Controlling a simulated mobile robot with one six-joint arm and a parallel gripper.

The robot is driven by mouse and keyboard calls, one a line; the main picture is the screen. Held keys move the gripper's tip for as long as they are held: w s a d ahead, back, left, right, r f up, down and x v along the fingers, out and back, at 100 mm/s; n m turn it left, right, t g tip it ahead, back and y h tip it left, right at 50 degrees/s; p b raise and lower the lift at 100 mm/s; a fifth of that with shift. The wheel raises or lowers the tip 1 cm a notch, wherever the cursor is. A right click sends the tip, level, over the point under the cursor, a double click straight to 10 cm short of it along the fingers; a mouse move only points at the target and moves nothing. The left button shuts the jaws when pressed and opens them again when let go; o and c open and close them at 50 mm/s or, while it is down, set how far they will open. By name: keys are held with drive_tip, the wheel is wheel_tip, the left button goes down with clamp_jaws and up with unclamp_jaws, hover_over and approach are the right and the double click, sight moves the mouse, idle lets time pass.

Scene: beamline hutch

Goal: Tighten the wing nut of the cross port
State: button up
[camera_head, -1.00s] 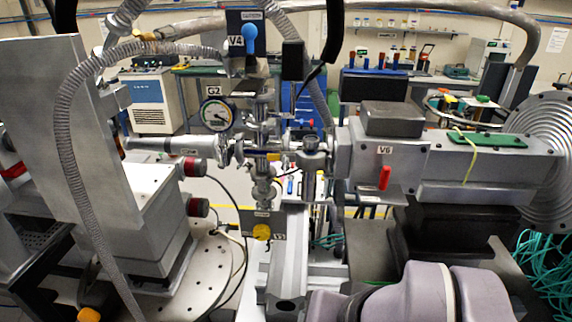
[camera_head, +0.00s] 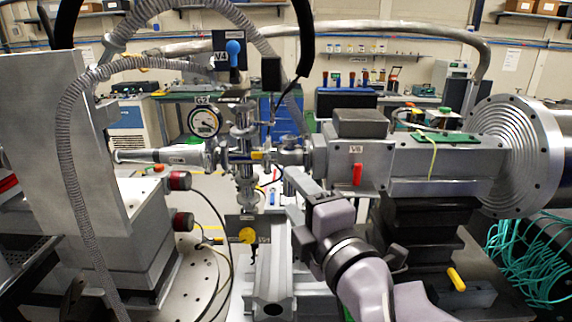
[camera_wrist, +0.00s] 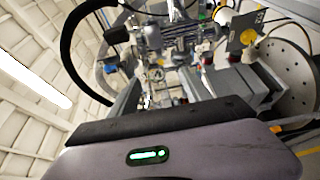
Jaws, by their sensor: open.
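The metal vacuum cross (camera_head: 243,157) stands mid-picture in the head view, with clamped ports on its sides; the wing nut is too small to make out. Gauge G2 (camera_head: 204,122) is at its upper left, and valve V4 (camera_head: 233,52) with a blue handle is above. A clamped fitting (camera_head: 289,152) joins it toward valve V6 (camera_head: 357,172) on the right. My gripper (camera_head: 291,177) is open, just below and right of the cross, apparently empty; its fingertips are hard to make out. The wrist view shows the pipework (camera_wrist: 160,40) beyond my wrist housing, fingers not clear.
A yellow-knobbed valve (camera_head: 247,235) hangs below the cross. A grey rail (camera_head: 272,270) runs beneath. A corrugated hose (camera_head: 68,150) loops at the left, and a black cable (camera_head: 303,50) hangs above. Teal cables (camera_head: 540,255) lie at the lower right.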

drive_tip(key=p, duration=1.1)
approach(263, 157)
drive_tip(key=w+r, duration=0.1)
drive_tip(key=p+x, duration=0.2)
drive_tip(key=x, duration=0.1)
drive_tip(key=p+x, duration=0.2)
drive_tip(key=x, duration=0.1)
drive_tip(key=f+p+x, duration=0.1)
drive_tip(key=p+x, duration=0.1)
drive_tip(key=x, duration=0.2)
drive_tip(key=shift+s, duration=0.1)
clamp_jaws()
drive_tip(key=b, duration=0.3)
drive_tip(key=shift+a+f+m, duration=0.1)
drive_tip(key=shift+f+m, duration=0.15)
drive_tip(key=shift+m, duration=0.15)
drive_tip(key=shift+b, duration=0.7)
drive_tip(key=shift+r+m+t, duration=0.3)
drive_tip(key=shift+r+m, duration=0.1)
